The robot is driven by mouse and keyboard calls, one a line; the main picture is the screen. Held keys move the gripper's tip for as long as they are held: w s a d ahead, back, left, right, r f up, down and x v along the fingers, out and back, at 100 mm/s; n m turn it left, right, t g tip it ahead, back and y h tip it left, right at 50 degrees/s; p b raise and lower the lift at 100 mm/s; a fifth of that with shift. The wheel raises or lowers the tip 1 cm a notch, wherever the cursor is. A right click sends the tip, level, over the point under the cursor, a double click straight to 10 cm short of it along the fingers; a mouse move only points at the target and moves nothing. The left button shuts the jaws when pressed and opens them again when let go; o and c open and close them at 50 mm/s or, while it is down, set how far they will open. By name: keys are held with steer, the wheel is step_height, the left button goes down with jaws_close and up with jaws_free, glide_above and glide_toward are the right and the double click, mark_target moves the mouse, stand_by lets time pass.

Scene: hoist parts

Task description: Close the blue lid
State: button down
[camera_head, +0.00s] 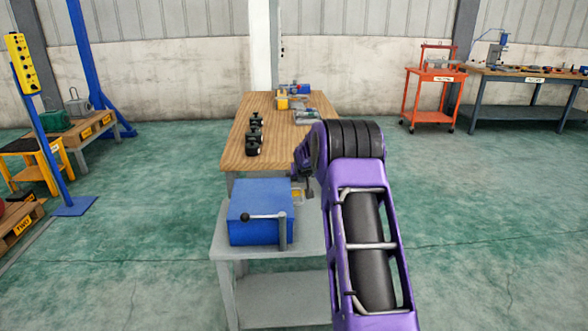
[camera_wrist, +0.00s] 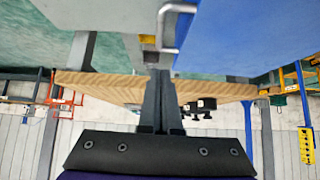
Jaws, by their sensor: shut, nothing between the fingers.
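A blue box (camera_head: 262,197) sits on a grey cart (camera_head: 228,272). Its blue lid appears to lie flat on top, but I cannot tell whether it is fully down. A lever with a black ball knob (camera_head: 245,217) runs along the near side to a grey post. My gripper (camera_head: 308,192) is just right of the box's far right corner, apart from it as far as I can see. In the wrist view my gripper (camera_wrist: 158,75) is shut and empty, pointing toward a bent metal handle (camera_wrist: 167,22) beside a large blue surface (camera_wrist: 250,32).
A wooden table (camera_head: 232,150) stands behind the cart, with several black parts (camera_head: 254,135) on it and tools at its far end. An orange cart (camera_head: 430,92) and a workbench (camera_head: 520,76) stand far right. A blue post (camera_head: 48,140) stands left.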

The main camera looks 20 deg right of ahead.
steer(key=f, duration=0.2)
steer(key=f+b, duration=0.1)
steer(key=shift+s+d+f+y, duration=0.1)
steer(key=shift+d+f+y, duration=0.2)
steer(key=shift+d+f, duration=0.1)
steer(key=shift+s+d+f, duration=0.1)
steer(key=shift+f, duration=0.55)
steer(key=shift+s+f, duration=0.1)
steer(key=shift+f, duration=0.1)
steer(key=shift+r, duration=0.1)
